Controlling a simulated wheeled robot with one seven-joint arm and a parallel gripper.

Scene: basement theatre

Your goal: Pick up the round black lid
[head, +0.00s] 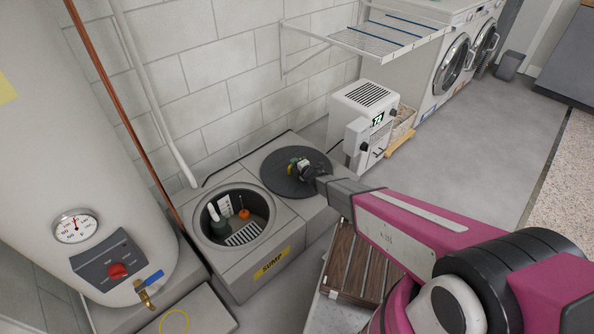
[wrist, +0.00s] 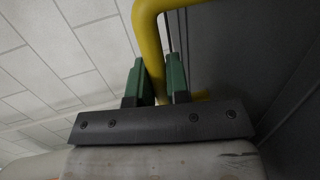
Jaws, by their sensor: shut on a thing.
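The round black lid (head: 282,178) lies on the right part of the grey sump housing, beside the open sump hole. A yellow handle (head: 292,169) stands on the lid. In the head view my gripper (head: 301,168) is at the handle, reached from the right. In the wrist view the green fingers (wrist: 160,82) are on either side of the yellow handle (wrist: 149,40) and shut on it. The lid's dark surface (wrist: 240,60) fills the right of the wrist view. I cannot tell whether the lid is touching the housing or slightly raised.
The open sump pit (head: 238,217) holds a pump and an orange float. A white water heater (head: 75,130) stands at left, a dehumidifier (head: 362,118) behind the lid. A wooden slatted item (head: 350,262) lies below my arm. Open floor (head: 490,140) lies at right.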

